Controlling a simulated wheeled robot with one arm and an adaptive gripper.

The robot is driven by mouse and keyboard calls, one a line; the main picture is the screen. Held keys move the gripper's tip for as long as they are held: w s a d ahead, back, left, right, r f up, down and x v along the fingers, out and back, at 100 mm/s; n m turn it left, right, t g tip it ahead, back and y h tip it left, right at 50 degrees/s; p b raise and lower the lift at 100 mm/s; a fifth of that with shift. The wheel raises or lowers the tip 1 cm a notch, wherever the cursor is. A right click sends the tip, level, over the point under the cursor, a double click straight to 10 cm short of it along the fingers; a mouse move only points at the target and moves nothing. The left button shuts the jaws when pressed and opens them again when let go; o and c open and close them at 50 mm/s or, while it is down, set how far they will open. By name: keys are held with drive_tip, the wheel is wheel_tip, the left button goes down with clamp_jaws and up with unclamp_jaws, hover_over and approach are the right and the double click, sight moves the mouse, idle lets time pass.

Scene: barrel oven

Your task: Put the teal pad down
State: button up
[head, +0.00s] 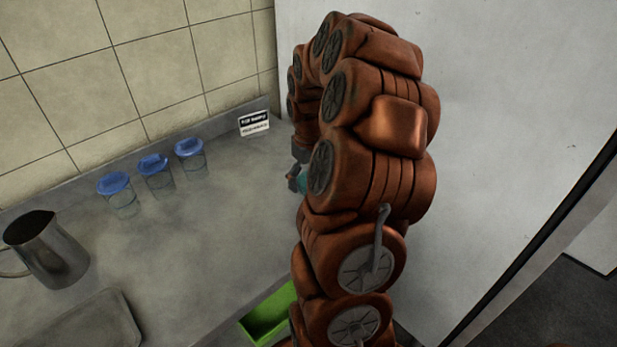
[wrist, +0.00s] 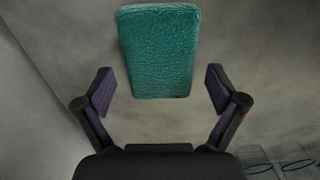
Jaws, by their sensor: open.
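The teal pad (wrist: 158,50) lies on the grey counter in the wrist view, ahead of my gripper. In the head view my arm hides most of the gripper (head: 296,180) and most of the pad.
Several clear jars with blue lids, one of them a middle jar (head: 155,172), stand along the tiled wall. A metal pitcher (head: 46,250) and a grey tray (head: 85,328) are at the left. A small sign (head: 254,123) leans at the back. A green bin (head: 268,314) sits at the counter's front edge.

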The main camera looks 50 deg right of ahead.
wheel_tip(320, 180, up, 12)
drive_tip(key=b, duration=0.2)
drive_tip(key=shift+r, duration=0.15)
drive_tip(key=s+a+n, duration=0.2)
drive_tip(key=s+a, duration=0.1)
drive_tip(key=a, duration=1.6)
drive_tip(key=s+a+f+g, duration=0.1)
drive_tip(key=s+a+f, duration=0.2)
drive_tip(key=s+a, duration=0.3)
drive_tip(key=s+a+f, duration=0.4)
drive_tip(key=s+a, duration=0.2)
drive_tip(key=s, duration=0.4)
drive_tip(key=shift+s+a+m+g, duration=0.35)
drive_tip(key=shift+s+m+g, duration=0.05)
drive_tip(key=shift+r, duration=0.1)
drive_tip(key=shift+o, duration=0.5)
wheel_tip(320, 180, up, 5)
drive_tip(key=p, duration=0.5)
drive_tip(key=shift+r, duration=0.2)
drive_tip(key=shift+f, duration=0.1)
